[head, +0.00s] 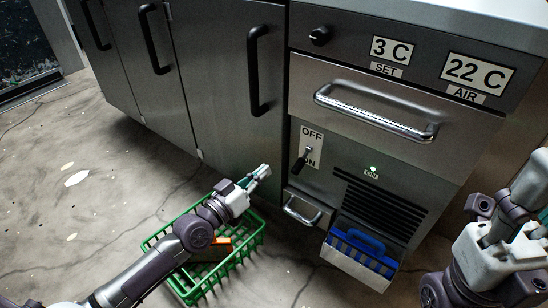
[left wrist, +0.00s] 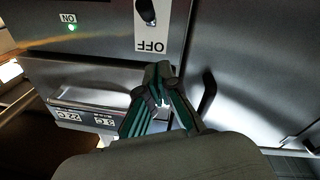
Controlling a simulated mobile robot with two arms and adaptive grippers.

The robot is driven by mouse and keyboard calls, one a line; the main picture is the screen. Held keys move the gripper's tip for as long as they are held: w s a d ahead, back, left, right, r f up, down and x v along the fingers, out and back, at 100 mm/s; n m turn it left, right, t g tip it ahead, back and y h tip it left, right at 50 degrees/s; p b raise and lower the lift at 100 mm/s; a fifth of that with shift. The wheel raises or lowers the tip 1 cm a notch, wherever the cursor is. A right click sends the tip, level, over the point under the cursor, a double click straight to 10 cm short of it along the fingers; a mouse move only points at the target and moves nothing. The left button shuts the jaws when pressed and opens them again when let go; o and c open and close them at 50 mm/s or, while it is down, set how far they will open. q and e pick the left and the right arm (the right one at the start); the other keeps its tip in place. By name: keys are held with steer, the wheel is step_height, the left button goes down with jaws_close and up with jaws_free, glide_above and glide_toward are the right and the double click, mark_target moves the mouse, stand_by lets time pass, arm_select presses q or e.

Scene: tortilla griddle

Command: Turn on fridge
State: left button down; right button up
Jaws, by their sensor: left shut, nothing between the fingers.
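The fridge (head: 390,110) is a steel unit with a drawer handle, a knob and a switch plate (head: 312,143) marked OFF above and ON below. Its dark lever (head: 306,157) points down toward ON. A green light (head: 373,168) glows above a small ON label and also shows in the left wrist view (left wrist: 71,27). My left gripper (head: 264,171) is shut and empty, in front of the steel front, left of and below the switch, apart from it. In the left wrist view its fingers (left wrist: 162,75) are together. My right gripper (head: 490,252) is partly cut off; its fingers are unclear.
A green wire basket (head: 250,256) stands on the floor under my left arm with an orange item inside. The displays read SET 3 C (head: 392,50) and AIR 22 C (head: 478,72). Floor at left is clear.

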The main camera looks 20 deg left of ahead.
arm_select(q)
steer(key=shift+v, duration=1.4)
steer(key=shift+f, duration=0.15)
